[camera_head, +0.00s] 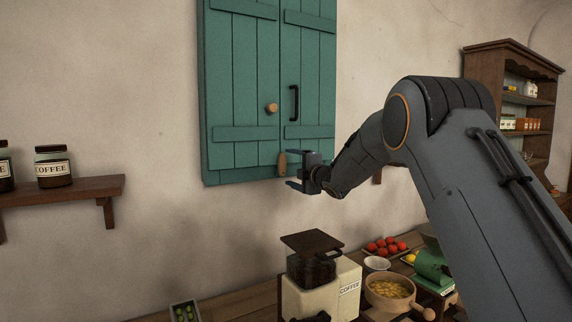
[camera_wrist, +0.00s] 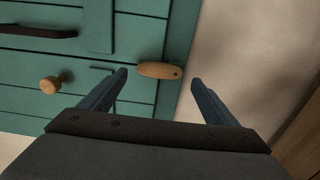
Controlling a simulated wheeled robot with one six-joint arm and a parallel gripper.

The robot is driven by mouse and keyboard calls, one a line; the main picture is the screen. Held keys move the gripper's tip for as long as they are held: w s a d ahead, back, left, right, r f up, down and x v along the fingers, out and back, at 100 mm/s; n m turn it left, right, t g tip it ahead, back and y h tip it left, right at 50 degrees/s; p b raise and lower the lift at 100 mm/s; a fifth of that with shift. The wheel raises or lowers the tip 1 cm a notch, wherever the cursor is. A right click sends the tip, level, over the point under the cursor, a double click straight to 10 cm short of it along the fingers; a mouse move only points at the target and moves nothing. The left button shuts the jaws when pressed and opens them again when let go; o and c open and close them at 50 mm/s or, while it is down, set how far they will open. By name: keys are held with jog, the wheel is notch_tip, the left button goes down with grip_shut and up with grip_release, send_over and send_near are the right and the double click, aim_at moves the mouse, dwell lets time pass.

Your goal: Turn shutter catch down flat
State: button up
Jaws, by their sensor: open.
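The green shutter (camera_head: 240,80) hangs on the wall with its two leaves closed. Its small wooden catch (camera_head: 282,163) stands upright at the lower end of the seam between the leaves. In the wrist view the catch (camera_wrist: 160,70) lies lengthwise across the picture, with a dark pivot dot at its right end. My gripper (camera_head: 290,168) is open in front of the catch, one finger above and one below. In the wrist view my gripper (camera_wrist: 159,78) has its fingertips just outside the catch's two ends. No contact shows, and the remaining depth gap is unclear.
A round wooden knob (camera_head: 271,108) and a black handle (camera_head: 294,103) sit on the shutter above the catch. Below stands a coffee grinder (camera_head: 318,290) on the counter, with a pan (camera_head: 390,293) and tomatoes (camera_head: 386,246). A shelf (camera_head: 75,190) with jars is at left.

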aim_at(283, 165)
jog(key=shift+p+x, duration=0.9)
jog(key=shift+x, duration=1.45)
jog(key=c, duration=1.5)
